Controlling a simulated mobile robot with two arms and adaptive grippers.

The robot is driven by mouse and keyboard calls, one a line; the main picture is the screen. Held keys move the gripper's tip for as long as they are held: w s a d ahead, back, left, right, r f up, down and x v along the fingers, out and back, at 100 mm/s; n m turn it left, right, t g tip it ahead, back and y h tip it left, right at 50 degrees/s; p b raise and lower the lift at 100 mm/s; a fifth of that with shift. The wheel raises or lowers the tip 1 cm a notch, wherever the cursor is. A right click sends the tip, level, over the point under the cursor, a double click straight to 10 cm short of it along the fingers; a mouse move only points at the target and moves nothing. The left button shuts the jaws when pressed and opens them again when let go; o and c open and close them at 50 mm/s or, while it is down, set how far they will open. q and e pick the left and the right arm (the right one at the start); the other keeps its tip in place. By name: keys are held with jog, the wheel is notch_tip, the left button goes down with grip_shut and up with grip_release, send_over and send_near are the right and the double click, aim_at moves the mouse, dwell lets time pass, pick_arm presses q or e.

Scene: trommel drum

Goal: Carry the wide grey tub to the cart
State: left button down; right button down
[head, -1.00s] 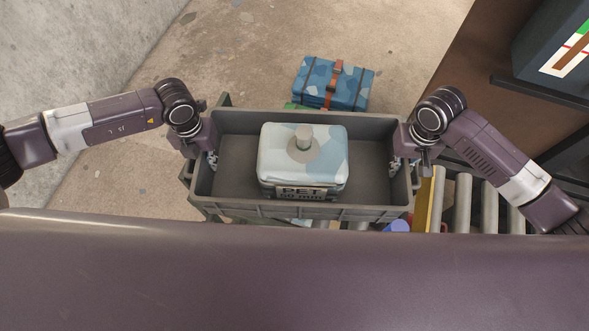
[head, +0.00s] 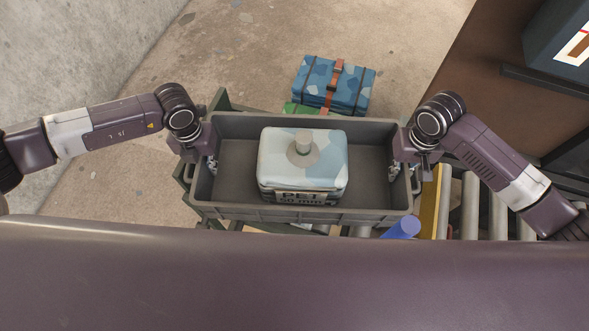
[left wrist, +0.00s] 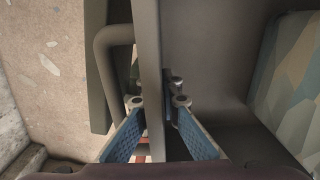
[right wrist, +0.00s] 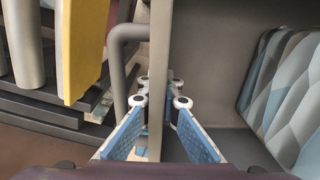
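The wide grey tub (head: 232,190) is level in front of me in the head view, with a pale camouflage-patterned block marked PET (head: 330,165) inside it. My left gripper (head: 212,164) is shut on the tub's left end wall, and my right gripper (head: 394,171) on its right end wall. The wrist views show fingers on both sides of the left wall (left wrist: 147,45) and right wall (right wrist: 160,50). A dark green frame (head: 218,100), perhaps the cart, shows behind and beneath the tub's left side. I cannot tell whether the tub rests on it.
A blue patterned case with straps (head: 313,80) lies beyond the tub, by a green item (head: 294,108). Conveyor rollers (head: 470,205), a yellow bar (head: 436,200) and a blue cylinder (head: 403,227) are at right. A concrete wall (head: 70,70) stands at left.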

pick_arm(q)
jog(key=c, duration=2.2)
grip_release()
jog(key=shift+a+f, duration=0.1)
jog(key=shift+a, duration=0.05)
pick_arm(e)
jog(key=c, duration=2.2)
grip_release()
jog(key=shift+d+f, duration=0.1)
pick_arm(q)
jog(key=shift+o, duration=0.2)
pick_arm(e)
jog(key=shift+o, duration=0.2)
pick_arm(q)
notch_tip(320, 180, up, 8)
jog(key=shift+f, duration=0.1)
pick_arm(e)
jog(key=shift+r, duration=0.25)
pick_arm(q)
jog(key=shift+d, duration=0.2)
pick_arm(e)
notch_tip(320, 180, up, 12)
jog(key=shift+f, duration=0.25)
